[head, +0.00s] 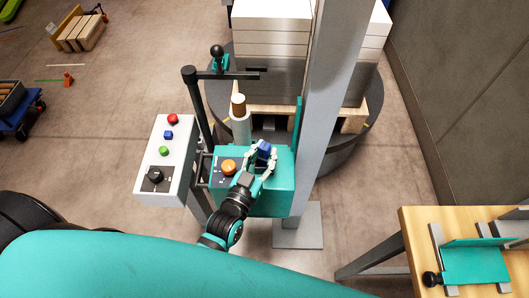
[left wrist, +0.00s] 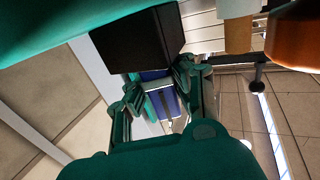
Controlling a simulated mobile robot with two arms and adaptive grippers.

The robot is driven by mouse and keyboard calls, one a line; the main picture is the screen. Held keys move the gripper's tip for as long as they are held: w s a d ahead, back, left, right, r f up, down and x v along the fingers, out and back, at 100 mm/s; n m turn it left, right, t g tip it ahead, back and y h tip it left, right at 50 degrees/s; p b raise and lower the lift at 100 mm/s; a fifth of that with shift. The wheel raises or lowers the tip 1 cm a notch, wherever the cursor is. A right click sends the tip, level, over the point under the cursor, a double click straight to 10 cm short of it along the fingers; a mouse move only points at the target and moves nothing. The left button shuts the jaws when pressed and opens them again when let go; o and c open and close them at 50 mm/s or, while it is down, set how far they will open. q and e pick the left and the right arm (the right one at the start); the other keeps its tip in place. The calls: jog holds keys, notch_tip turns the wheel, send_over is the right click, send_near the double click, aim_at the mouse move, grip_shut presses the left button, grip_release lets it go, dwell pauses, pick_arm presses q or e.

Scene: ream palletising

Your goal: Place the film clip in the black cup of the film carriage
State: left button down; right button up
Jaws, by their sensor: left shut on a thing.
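The film clip (head: 264,149) is a small blue piece between the fingertips of my left gripper (head: 263,156), which is shut on it. In the head view it is over the far part of the teal film carriage (head: 280,199). In the left wrist view the clip (left wrist: 160,102) shows blue with a pale grey part, between both fingers. A black box-like part (left wrist: 138,44), seemingly the black cup, is close beyond the clip there. I cannot tell whether they touch. The cup is not clearly visible in the head view. My right gripper is in neither view.
An orange knob (head: 229,166) sits on the carriage, beside my left gripper. A film roll (head: 239,112) and a black post (head: 193,100) stand behind. A grey column (head: 326,110) rises at the right. A button box (head: 165,165) is at the left, a wooden table (head: 415,226) at lower right.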

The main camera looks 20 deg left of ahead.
pick_arm(q)
jog(key=shift+f, duration=0.2)
jog(key=c, duration=1.1)
grip_release()
jog(key=shift+c, duration=0.2)
jog(key=shift+r, duration=0.1)
jog(key=shift+r, duration=0.15)
jog(key=s+a, duration=0.1)
jog(key=s, duration=1.1)
jog(key=shift+a+b, duration=0.15)
jog(key=shift+b, duration=0.3)
